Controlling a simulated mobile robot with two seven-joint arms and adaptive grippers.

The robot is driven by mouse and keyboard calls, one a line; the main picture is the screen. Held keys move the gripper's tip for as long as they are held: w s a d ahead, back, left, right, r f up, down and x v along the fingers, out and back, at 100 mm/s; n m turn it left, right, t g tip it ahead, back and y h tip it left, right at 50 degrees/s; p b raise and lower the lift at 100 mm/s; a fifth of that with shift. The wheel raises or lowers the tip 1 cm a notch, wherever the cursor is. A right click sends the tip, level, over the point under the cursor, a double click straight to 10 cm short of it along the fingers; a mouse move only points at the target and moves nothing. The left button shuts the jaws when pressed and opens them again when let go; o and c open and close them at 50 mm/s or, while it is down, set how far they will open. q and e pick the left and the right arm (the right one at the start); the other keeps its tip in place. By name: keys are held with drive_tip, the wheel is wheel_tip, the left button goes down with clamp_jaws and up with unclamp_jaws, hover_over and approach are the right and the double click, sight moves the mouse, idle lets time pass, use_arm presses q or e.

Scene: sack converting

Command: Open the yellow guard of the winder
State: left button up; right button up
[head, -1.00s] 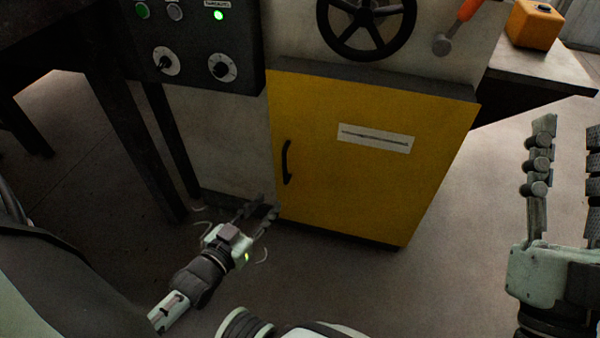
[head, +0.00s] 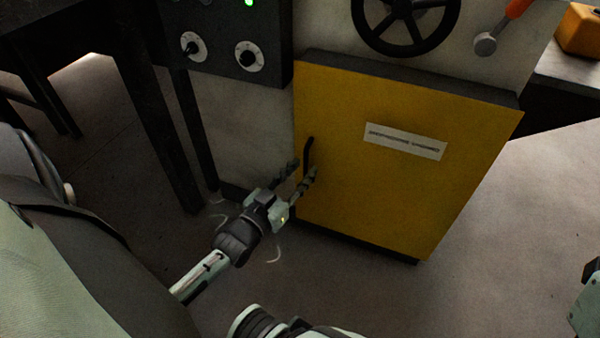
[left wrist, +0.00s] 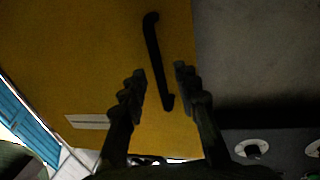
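The yellow guard (head: 390,185) is a flat door on the front of the winder, and it looks shut. Its black bar handle (head: 308,157) is upright near the guard's left edge. My left gripper (head: 301,177) is open at the handle's lower end. In the left wrist view the handle (left wrist: 154,50) runs down to between the two open fingers (left wrist: 160,78), over the yellow guard (left wrist: 85,55). I cannot tell whether the fingers touch it. Of my right gripper only a small part (head: 586,300) shows at the right edge; its fingers are hidden.
A black handwheel (head: 405,45) and an orange-handled lever (head: 487,42) sit above the guard. A dark control panel (head: 222,42) with knobs is at the upper left. The floor (head: 510,250) right of the guard is clear.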

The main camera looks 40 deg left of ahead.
use_arm(q)
clamp_jaws()
drive_tip(key=shift+s, duration=0.1)
idle(0.4)
